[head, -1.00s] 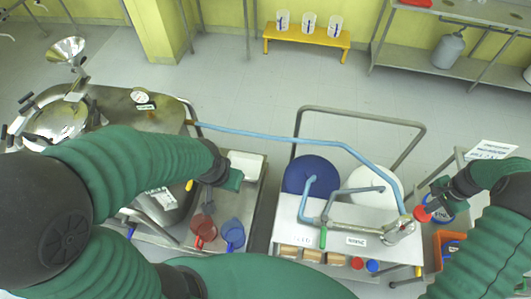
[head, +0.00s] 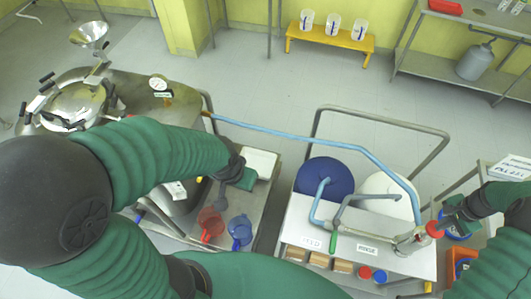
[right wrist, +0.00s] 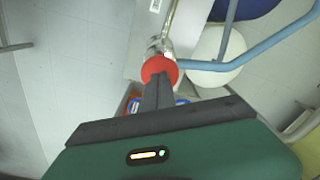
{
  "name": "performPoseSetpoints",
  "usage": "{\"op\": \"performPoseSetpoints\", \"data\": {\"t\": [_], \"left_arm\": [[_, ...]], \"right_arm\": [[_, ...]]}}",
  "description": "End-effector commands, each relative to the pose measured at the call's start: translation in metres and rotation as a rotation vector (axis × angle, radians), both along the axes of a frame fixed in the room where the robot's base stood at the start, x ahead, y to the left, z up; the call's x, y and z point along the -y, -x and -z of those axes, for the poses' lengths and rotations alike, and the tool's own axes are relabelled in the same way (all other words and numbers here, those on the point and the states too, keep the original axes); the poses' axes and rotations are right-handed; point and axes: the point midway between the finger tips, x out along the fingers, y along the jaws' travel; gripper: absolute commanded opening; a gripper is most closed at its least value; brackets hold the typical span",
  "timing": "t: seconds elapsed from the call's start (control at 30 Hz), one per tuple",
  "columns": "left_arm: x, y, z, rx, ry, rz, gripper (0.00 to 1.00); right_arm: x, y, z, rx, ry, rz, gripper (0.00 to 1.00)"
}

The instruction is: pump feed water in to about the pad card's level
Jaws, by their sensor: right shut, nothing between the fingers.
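The pump (head: 412,241) is a metal cylinder on the cart top at the right, with a red knob (head: 434,229) at its outer end. My right gripper (head: 446,222) is at the knob, its fingers shut and empty; in the right wrist view the fingers (right wrist: 158,92) point at the red knob (right wrist: 159,69). A blue hose (head: 300,135) runs from the pump to the steel reactor (head: 140,105) at left. Pipes reach a blue drum (head: 325,178) and a white drum (head: 388,190). A green valve handle (head: 334,238) shows. My left gripper (head: 240,178) is beside a white tray; its fingers are unclear.
The white tray (head: 262,160), a red jug (head: 210,222) and a blue jug (head: 239,230) are on the left cart. A printed card (head: 512,168) is at far right; its text is unreadable. Red and blue caps (head: 365,272) lie at the cart's front. A rail stands behind the drums.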

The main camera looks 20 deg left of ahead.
Motion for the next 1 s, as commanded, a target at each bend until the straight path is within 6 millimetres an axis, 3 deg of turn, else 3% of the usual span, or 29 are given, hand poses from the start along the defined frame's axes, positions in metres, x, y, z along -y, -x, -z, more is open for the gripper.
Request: {"op": "performPoseSetpoints", "data": {"t": [0.37,0.53,0.67,1.0], "left_arm": [[0.0,0.0,0.027,0.0,0.0,0.0,0.0],[0.0,0.0,0.022,0.0,0.0,0.0,0.0],[0.0,0.0,0.012,0.0,0.0,0.0,0.0],[0.0,0.0,-0.028,0.0,0.0,0.0,0.0]], "right_arm": [[-0.002,0.001,0.038,-0.004,-0.004,0.0,0.0],[-0.002,0.001,0.033,-0.004,-0.004,0.0,0.0],[-0.001,0.001,0.019,-0.002,-0.003,0.0,0.0],[-0.001,0.001,-0.041,-0.002,-0.002,0.001,0.0]]}}
